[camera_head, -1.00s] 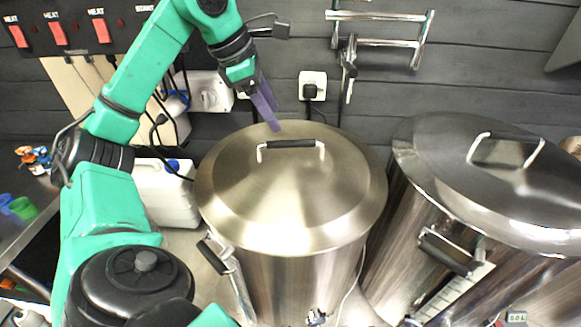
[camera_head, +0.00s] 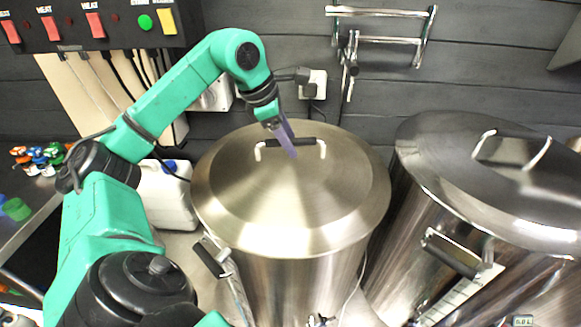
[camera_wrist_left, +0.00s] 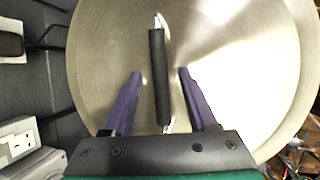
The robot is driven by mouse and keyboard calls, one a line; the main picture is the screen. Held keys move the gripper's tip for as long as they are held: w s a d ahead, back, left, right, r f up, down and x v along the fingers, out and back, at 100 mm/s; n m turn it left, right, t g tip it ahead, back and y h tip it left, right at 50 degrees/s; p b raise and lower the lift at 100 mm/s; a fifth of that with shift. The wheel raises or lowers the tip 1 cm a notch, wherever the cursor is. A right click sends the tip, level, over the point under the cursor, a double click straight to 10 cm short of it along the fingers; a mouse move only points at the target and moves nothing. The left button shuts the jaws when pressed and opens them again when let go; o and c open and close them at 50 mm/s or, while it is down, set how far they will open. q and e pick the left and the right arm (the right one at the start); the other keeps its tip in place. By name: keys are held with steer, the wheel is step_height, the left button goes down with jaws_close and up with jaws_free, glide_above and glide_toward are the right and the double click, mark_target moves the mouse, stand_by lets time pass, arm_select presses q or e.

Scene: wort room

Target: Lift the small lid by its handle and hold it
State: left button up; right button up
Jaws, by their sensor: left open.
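The small lid (camera_head: 290,200) is a round brushed-steel lid on the left kettle, with a black-gripped handle (camera_head: 300,143) near its far side. My left gripper (camera_head: 291,150) is over the handle in the head view. In the left wrist view, my left gripper (camera_wrist_left: 160,73) is open, with one purple finger on each side of the handle (camera_wrist_left: 158,75). The fingers stand apart from the handle, with gaps on both sides. The lid (camera_wrist_left: 245,75) fills most of that view. I cannot tell the exact height of the fingertips over the lid. My right gripper is not in view.
A second kettle with a larger shiny lid (camera_head: 415,150) stands at the right. A wall socket (camera_head: 313,86) and a metal rail (camera_head: 380,42) are behind the lid. A white canister (camera_head: 165,200) stands left of the small lid's kettle.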

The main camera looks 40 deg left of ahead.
arm_select(q)
steer(key=shift+f, duration=0.15)
jaws_close()
stand_by(0.4)
steer(key=shift+r+p, duration=0.35)
steer(key=shift+r, duration=0.3)
step_height(320, 180, up, 20)
steer(key=p, duration=0.9)
steer(key=shift+f, duration=0.25)
steer(key=shift+f, duration=0.15)
